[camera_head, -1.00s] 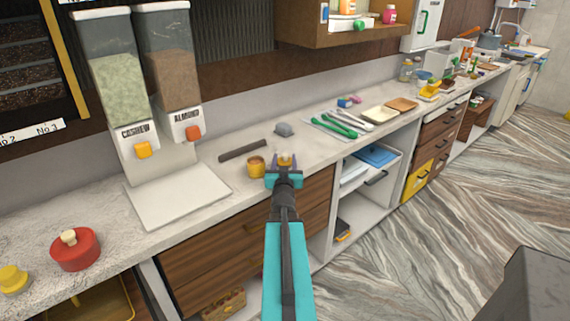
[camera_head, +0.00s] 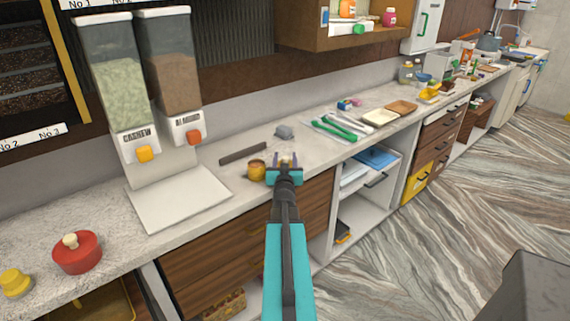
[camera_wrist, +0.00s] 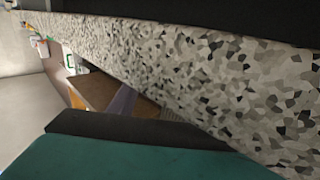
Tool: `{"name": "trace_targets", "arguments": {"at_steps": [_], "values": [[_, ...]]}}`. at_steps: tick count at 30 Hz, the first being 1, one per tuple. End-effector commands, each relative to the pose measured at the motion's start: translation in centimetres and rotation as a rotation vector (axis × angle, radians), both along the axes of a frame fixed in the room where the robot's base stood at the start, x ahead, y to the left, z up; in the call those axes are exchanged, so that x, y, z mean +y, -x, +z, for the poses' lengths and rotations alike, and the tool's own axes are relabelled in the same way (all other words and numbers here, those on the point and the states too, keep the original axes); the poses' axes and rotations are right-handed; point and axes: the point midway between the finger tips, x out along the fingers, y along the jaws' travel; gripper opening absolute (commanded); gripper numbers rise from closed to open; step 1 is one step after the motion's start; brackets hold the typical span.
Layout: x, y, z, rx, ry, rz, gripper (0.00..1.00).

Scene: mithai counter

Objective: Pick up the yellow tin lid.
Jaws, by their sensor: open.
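My gripper (camera_head: 282,160) is open over the front edge of the counter, its two purple fingers pointing away from the camera. A small golden-yellow round tin (camera_head: 256,172) stands on the counter just left of it, apart from the fingers. A bit of yellow shows between the fingers, too small to tell what it is. A yellow knobbed piece (camera_head: 15,282) sits far off at the lower left. I cannot tell which yellow piece is the lid. The wrist view shows the speckled counter close up, with no yellow lid clearly visible.
A dark bar (camera_head: 243,154) and a grey lump (camera_head: 284,132) lie behind the tin. Green tongs (camera_head: 335,129) lie to the right. A white board (camera_head: 178,200) sits under the dispensers. A red knobbed pot (camera_head: 77,252) stands at the left. Open shelves are below the counter.

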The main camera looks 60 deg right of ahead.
Motion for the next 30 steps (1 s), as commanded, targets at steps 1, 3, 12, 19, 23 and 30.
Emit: {"name": "trace_targets", "arguments": {"at_steps": [1, 3, 12, 19, 23, 30], "values": [[-0.6, -0.3, 0.2, 0.0, 0.0, 0.0, 0.45], [-1.1, -0.6, 0.3, 0.0, 0.0, 0.0, 0.45], [-3.0, -1.6, 0.3, 0.0, 0.0, 0.0, 0.45], [-3.3, -1.8, 0.2, 0.0, 0.0, 0.0, 0.45], [-3.3, -1.8, 0.2, 0.0, 0.0, 0.0, 0.45], [-3.3, -1.8, 0.2, 0.0, 0.0, 0.0, 0.45]]}}
